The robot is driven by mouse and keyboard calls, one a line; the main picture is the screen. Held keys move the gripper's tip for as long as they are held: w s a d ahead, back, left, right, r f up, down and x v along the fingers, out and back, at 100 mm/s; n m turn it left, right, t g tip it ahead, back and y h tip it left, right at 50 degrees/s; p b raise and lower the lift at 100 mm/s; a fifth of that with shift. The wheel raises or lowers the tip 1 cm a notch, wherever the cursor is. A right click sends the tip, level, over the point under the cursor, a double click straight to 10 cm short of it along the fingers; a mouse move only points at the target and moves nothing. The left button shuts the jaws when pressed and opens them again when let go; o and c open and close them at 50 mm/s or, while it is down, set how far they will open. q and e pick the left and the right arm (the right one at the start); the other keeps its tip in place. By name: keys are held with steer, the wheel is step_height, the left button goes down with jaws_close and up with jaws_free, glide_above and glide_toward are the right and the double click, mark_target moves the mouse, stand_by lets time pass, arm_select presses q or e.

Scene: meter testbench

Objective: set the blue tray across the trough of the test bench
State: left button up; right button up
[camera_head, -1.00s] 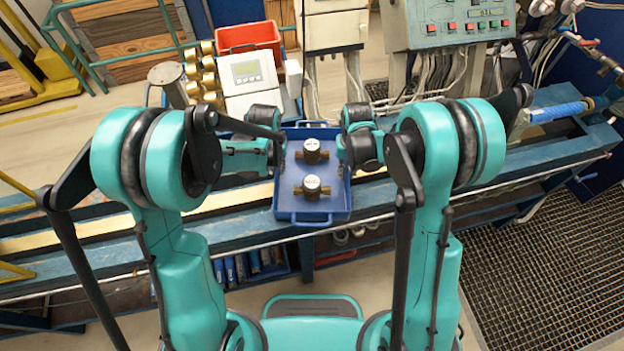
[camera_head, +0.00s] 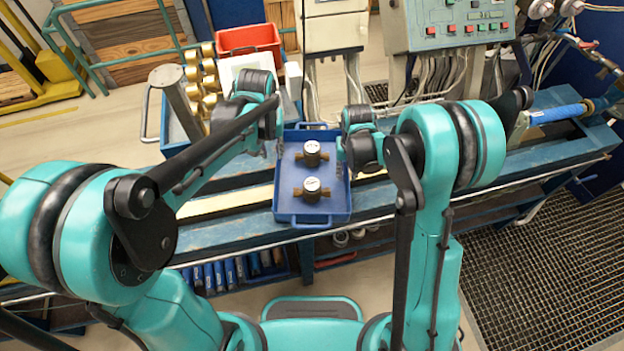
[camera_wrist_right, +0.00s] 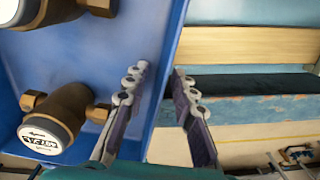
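The blue tray (camera_head: 284,205) lies across the trough of the test bench (camera_head: 225,204), its near edge over the front rail. Two brass meters with white faces, a far one (camera_head: 311,152) and a near one (camera_head: 311,188), stand in it. My left gripper (camera_head: 268,149) is beside the tray's far left corner, holding nothing that I can see; its fingers are too small to read. My right gripper (camera_wrist_right: 159,73) is at the tray's right wall, also in the head view (camera_head: 343,160). Its fingers stand apart on either side of the wall, with a gap visible.
A red bin (camera_head: 248,39) and a white device stand on a cart behind the bench, with several brass parts (camera_head: 207,70) beside them. A control panel (camera_head: 455,25) is at the back right. A blue cylinder (camera_head: 558,112) lies at the bench's right end.

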steer(key=shift+r, duration=0.4)
arm_select(q)
steer(key=shift+r, duration=0.35)
arm_select(e)
step_height(320, 180, up, 11)
steer(key=shift+r, duration=0.1)
